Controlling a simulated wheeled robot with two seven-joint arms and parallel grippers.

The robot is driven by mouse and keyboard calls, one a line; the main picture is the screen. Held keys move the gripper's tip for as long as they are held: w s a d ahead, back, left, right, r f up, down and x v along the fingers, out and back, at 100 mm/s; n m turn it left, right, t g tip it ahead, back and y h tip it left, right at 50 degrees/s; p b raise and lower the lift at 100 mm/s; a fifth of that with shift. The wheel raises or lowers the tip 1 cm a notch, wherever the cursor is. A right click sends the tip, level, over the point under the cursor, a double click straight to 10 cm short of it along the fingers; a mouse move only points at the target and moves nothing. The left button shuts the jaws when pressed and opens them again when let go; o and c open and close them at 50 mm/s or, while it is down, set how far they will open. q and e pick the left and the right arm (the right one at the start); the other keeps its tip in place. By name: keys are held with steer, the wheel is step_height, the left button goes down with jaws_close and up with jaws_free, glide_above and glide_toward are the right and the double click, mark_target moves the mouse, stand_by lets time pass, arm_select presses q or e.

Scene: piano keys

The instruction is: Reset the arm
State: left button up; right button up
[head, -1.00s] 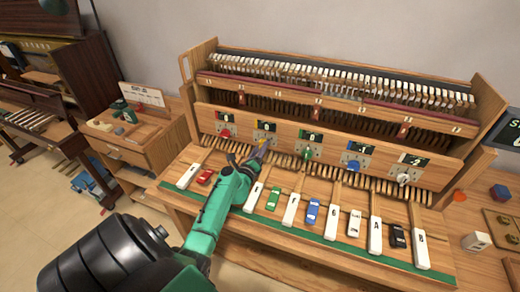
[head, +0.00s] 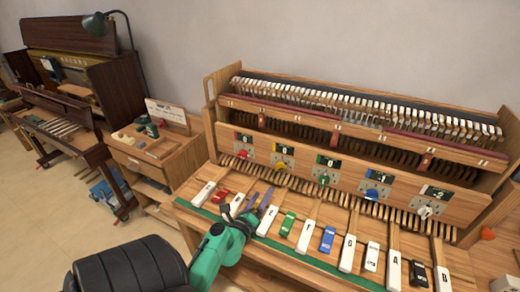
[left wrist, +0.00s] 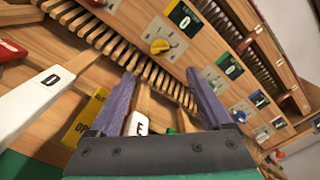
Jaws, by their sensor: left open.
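My left arm comes in from the bottom left of the head view, with a green wrist. Its gripper (head: 260,199) hovers over the left part of the keyboard, near the yellow key, and its jaws are apart and empty. In the left wrist view the two purple fingers (left wrist: 162,92) stand apart with nothing between their tips. They point toward the panel, below the yellow knob (left wrist: 161,46), and do not touch it. The white key E (left wrist: 136,124) shows between the fingers and the key D (left wrist: 47,86) to their left. My right gripper is not in view.
The wooden piano model has a panel with a red, yellow, green, blue and white knob (head: 424,212). White and coloured keys line its front, including a green key (head: 287,223) and a blue key (head: 327,239). A wooden cabinet (head: 165,160) and a dark piano (head: 62,128) stand left.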

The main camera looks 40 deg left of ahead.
arm_select(q)
steer(key=shift+s+d, duration=0.2)
steer(key=shift+s, duration=0.4)
